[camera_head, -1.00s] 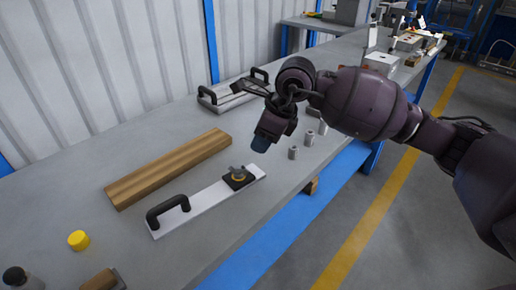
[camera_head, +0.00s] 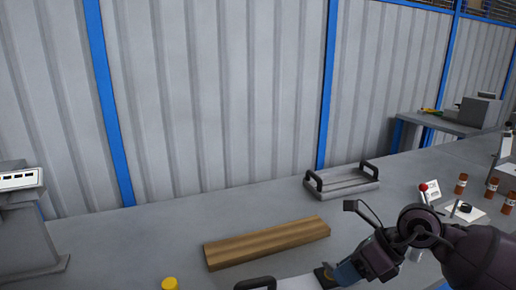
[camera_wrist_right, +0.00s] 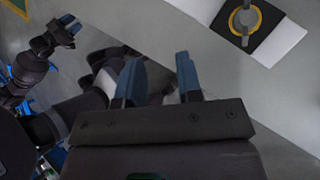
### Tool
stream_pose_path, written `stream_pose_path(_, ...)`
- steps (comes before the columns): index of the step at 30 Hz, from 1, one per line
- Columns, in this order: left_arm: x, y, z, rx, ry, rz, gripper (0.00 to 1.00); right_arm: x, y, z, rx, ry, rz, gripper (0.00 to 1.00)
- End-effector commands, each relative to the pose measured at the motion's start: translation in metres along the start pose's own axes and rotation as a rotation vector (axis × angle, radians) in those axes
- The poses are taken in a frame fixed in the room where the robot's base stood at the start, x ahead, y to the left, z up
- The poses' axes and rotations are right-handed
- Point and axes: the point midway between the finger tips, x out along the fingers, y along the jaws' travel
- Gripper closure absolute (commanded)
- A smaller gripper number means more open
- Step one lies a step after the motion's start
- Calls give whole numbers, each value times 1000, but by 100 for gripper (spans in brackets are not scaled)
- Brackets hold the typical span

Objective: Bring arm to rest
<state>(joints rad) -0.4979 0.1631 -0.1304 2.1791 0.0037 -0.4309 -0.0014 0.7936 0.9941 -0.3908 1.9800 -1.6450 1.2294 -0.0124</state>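My right gripper (camera_head: 345,272) is low at the right of the head view, over the front of the workbench. In the wrist view its two blue-tipped fingers (camera_wrist_right: 159,80) stand apart with nothing between them. A white plate (camera_head: 295,283) with a black handle lies beside it, cut off by the bottom edge of the head view.
A wooden block (camera_head: 267,242) lies mid-bench, with a yellow cap (camera_head: 170,284) to its left. A grey two-handled tray (camera_head: 341,182) stands behind. Brown bottles (camera_head: 492,187) stand at right, a grey machine (camera_head: 25,220) at left. The bench's back left is clear.

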Motion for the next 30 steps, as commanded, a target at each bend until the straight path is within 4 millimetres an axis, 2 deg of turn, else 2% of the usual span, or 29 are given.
stream_pose_path(1,-3,-1,-9,-1,17,-3,57,4,20,-1,52,-68,89,67)
stream_pose_path(6,-11,-2,-13,-5,23,-7,57,17,66,-5,277,-292,361,67)
stream_pose_path(9,-14,-2,-15,-7,26,-8,57,17,84,-7,438,-430,497,67)
stream_pose_path(12,-16,-2,-21,-9,35,-9,57,12,94,-10,618,-569,614,67)
stream_pose_path(17,-21,-3,-34,-12,58,-11,57,0,94,-24,943,-791,761,67)
stream_pose_path(20,-24,-3,-37,-16,62,-14,57,-5,87,-41,1165,-925,827,67)
stream_pose_path(23,-28,-4,-39,-20,61,-17,57,-9,76,-65,1400,-1055,873,67)
stream_pose_path(26,-33,-5,-43,-23,66,-20,57,-9,66,-98,1649,-1175,897,67)
stream_pose_path(30,-37,-6,-50,-23,77,-22,57,-2,58,-155,2014,-1325,896,67)
